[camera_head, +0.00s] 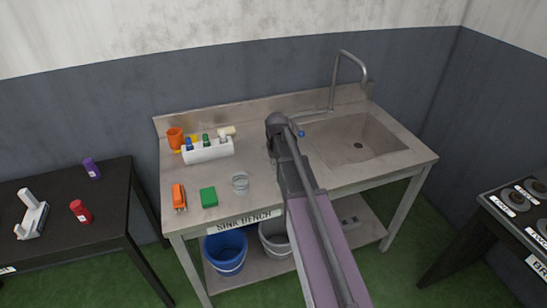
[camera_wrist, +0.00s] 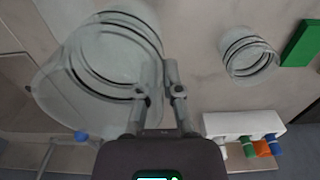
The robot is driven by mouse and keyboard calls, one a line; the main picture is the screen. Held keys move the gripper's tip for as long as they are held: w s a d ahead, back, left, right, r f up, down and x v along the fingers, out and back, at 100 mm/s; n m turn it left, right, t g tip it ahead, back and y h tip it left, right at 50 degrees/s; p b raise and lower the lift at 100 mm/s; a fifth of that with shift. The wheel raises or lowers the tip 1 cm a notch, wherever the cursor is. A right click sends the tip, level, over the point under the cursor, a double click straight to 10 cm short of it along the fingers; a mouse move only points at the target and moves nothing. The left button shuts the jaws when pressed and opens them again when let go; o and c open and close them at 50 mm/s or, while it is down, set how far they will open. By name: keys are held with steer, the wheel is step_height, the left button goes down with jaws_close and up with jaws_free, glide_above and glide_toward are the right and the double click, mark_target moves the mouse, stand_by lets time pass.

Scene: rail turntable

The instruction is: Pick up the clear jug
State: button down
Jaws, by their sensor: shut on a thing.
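The clear jug (camera_wrist: 95,65) is a large see-through vessel in the wrist view, left of my fingers. My gripper (camera_wrist: 163,85) is shut at the jug's right edge, with its fingers close together there. I cannot tell whether they hold the handle or the wall. In the head view my arm hides the jug almost entirely, and I cannot tell whether its base touches the bench.
On the sink bench (camera_head: 264,187) stand a small clear glass (camera_head: 240,184), a green sponge (camera_head: 208,197), an orange object (camera_head: 179,196) and a white caddy (camera_head: 208,150) with bottles. The sink basin (camera_head: 365,140) and its tall faucet (camera_head: 337,80) are at right.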

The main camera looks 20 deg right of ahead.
steer(key=s+a, duration=0.1)
steer(key=s, duration=0.8)
steer(key=shift+a+r+p, duration=0.15)
steer(key=shift+r+p, duration=0.2)
steer(key=shift+r, duration=0.1)
steer(key=shift+s, duration=0.15)
